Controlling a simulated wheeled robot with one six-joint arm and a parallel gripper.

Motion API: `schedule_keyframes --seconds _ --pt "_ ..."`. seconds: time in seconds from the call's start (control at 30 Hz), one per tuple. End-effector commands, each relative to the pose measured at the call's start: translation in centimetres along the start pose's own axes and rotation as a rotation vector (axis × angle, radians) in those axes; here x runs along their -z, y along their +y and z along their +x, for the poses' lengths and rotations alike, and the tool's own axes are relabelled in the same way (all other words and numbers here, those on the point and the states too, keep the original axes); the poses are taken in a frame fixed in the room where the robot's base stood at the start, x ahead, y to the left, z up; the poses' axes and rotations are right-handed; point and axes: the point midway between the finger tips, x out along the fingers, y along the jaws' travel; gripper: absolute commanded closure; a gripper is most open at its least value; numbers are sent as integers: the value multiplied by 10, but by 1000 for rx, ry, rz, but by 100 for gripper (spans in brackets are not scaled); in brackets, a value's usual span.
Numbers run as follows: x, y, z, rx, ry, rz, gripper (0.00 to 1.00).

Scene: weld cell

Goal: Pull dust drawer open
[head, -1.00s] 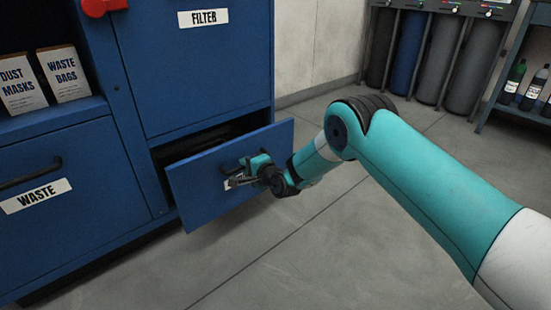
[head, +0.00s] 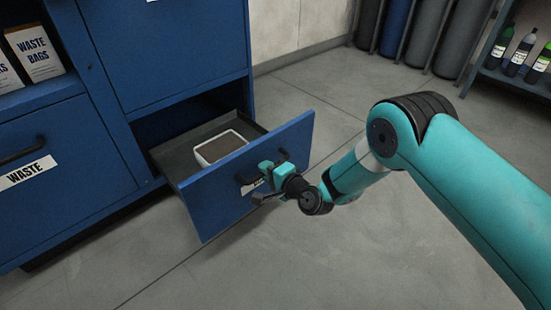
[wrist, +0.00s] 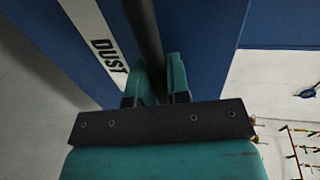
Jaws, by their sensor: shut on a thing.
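The blue dust drawer (head: 225,185) stands well out of the cabinet in the head view. Inside it a white bin (head: 220,147) with brown-grey contents sits on the dark drawer floor. My gripper (head: 265,181) is at the middle of the drawer front, shut on the dark bar handle. In the wrist view my gripper's teal fingers (wrist: 159,80) lie either side of the handle (wrist: 143,32). The "DUST" label (wrist: 100,40) shows beside the handle. In the head view my gripper hides part of the handle and label.
The blue cabinet (head: 170,50) has a closed "WASTE" drawer (head: 60,150) at left, with an open shelf of boxes (head: 36,52) above it. Gas cylinders (head: 425,35) and a bottle shelf (head: 510,85) stand at the back right. The grey floor before the drawer is clear.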

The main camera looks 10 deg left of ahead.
Motion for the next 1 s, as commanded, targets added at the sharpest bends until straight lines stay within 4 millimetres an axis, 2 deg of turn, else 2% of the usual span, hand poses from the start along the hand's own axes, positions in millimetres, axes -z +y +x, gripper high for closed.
schedule_keyframes --seconds 0.47,0.5,0.57,0.6,1.0 --pt "-6 1 -2 0 -9 -3 100" --pt "-6 1 -2 0 -9 -3 76" --pt "-5 1 -2 0 -8 -2 63" --pt "-5 1 -2 0 -8 -2 59" --pt "-11 -2 -7 -1 -21 -2 59"
